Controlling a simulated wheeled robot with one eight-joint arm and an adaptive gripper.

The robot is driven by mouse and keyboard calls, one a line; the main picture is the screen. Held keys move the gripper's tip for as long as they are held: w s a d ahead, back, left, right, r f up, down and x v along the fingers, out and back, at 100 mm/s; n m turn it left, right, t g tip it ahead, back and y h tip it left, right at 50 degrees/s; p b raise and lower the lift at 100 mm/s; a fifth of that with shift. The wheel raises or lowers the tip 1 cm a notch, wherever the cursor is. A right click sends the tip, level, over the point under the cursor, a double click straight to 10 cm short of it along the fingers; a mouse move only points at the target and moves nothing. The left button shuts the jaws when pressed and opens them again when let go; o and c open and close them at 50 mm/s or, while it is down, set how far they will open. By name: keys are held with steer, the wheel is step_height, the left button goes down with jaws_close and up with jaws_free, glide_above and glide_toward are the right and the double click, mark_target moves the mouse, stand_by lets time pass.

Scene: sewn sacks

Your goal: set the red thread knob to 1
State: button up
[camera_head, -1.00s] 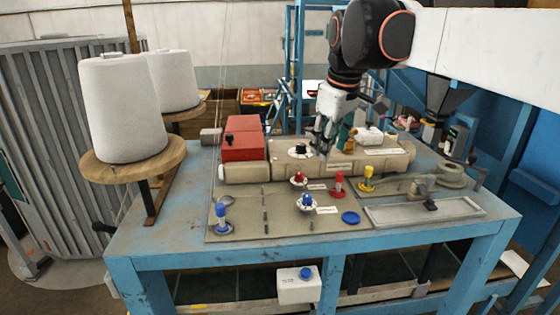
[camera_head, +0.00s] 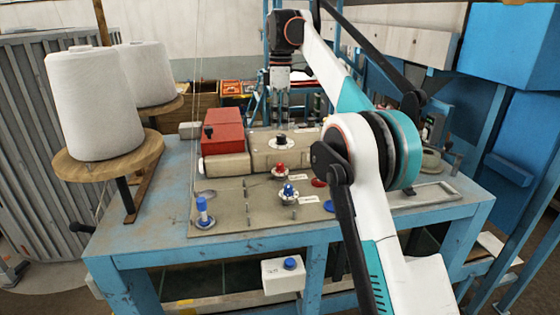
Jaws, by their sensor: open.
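The red knob (camera_head: 280,170) stands on a pale round dial on the beige machine panel, near the middle of the table. A small white label lies to its right. Its pointer setting is too small to read. My gripper (camera_head: 282,112) hangs downward behind the red knob, above the back part of the machine near a black knob (camera_head: 281,141). It is apart from the red knob and holds nothing that I can see. Its fingers are small and hard to make out. A blue knob (camera_head: 289,192) on a similar dial sits in front of the red one.
My arm covers the panel's right side. A red box (camera_head: 223,131) stands left of the knobs. A blue-topped post (camera_head: 203,211) is at the front left, and a blue disc (camera_head: 328,206) lies front right. White thread cones (camera_head: 95,105) stand at left.

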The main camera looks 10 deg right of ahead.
mark_target(280, 164)
steer(key=f+p, duration=0.1)
steer(key=f, duration=1.3)
steer(key=shift+s, duration=0.2)
jaws_close()
